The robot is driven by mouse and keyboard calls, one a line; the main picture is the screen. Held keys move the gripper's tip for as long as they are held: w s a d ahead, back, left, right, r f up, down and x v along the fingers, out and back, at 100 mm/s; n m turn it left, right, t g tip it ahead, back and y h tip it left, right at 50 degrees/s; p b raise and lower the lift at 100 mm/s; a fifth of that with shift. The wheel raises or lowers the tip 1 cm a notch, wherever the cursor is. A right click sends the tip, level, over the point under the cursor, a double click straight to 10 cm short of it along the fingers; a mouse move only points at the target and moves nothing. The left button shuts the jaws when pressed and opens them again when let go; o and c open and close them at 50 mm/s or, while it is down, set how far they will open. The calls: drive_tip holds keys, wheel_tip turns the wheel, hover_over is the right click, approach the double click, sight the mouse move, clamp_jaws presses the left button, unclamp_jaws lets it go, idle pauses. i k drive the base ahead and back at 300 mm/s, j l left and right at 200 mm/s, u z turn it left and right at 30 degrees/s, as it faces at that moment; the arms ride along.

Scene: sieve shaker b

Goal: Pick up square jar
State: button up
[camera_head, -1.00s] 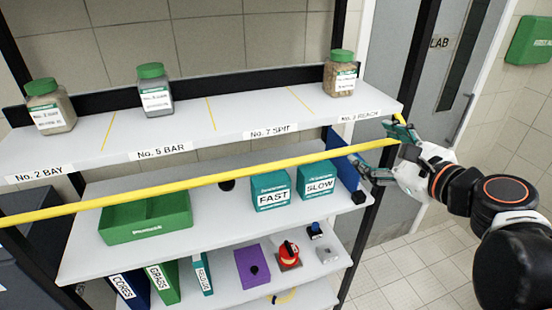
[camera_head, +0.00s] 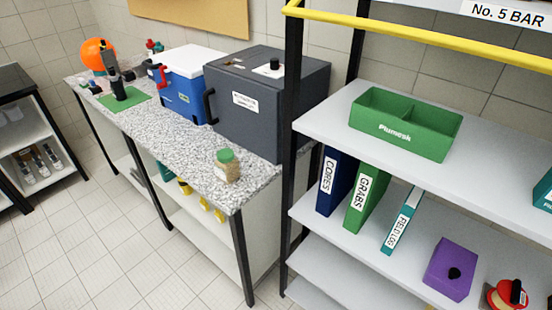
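The speckled counter (camera_head: 185,140) also bears a dark grey box (camera_head: 262,105), a blue cooler with white lid (camera_head: 185,85) and an orange ball-like object (camera_head: 98,54). A black shelf post stands right of the counter. A green divided bin (camera_head: 405,124) sits on the shelf. Tiled floor is clear at left.

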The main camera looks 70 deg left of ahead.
sight(227, 164)
drive_tip(key=u, duration=0.4)
drive_tip(key=i+j+u, duration=0.1)
drive_tip(key=u, duration=0.3)
drive_tip(key=i+u, duration=0.15)
drive_tip(key=u, duration=0.25)
